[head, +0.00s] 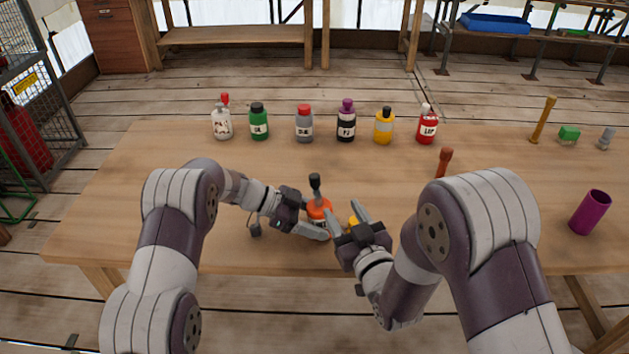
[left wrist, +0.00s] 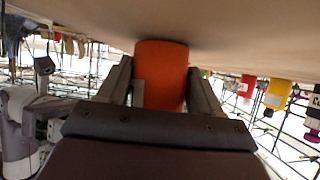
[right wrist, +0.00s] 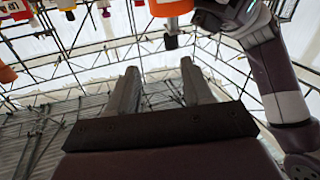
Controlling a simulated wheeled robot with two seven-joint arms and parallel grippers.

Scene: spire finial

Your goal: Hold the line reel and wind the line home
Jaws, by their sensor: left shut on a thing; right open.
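The line reel appears to be the orange drum (head: 318,208) with a black upright knob (head: 315,184) above it, near the table's front edge. My left gripper (head: 313,219) is shut on the drum from the left. In the left wrist view the orange drum (left wrist: 160,75) sits between both fingers. My right gripper (head: 345,213) is open just right of the reel, and in the right wrist view nothing is between its fingers (right wrist: 160,80). That view shows part of an orange body (right wrist: 170,8) with a black knob (right wrist: 170,42). I cannot make out any line.
A small yellow thing (head: 353,221) is partly hidden behind my right gripper. Several bottles, including a green one (head: 259,123) and a red one (head: 427,127), stand in a row farther back. A purple cylinder (head: 590,212) stands at right. The table's left part (head: 135,190) is clear.

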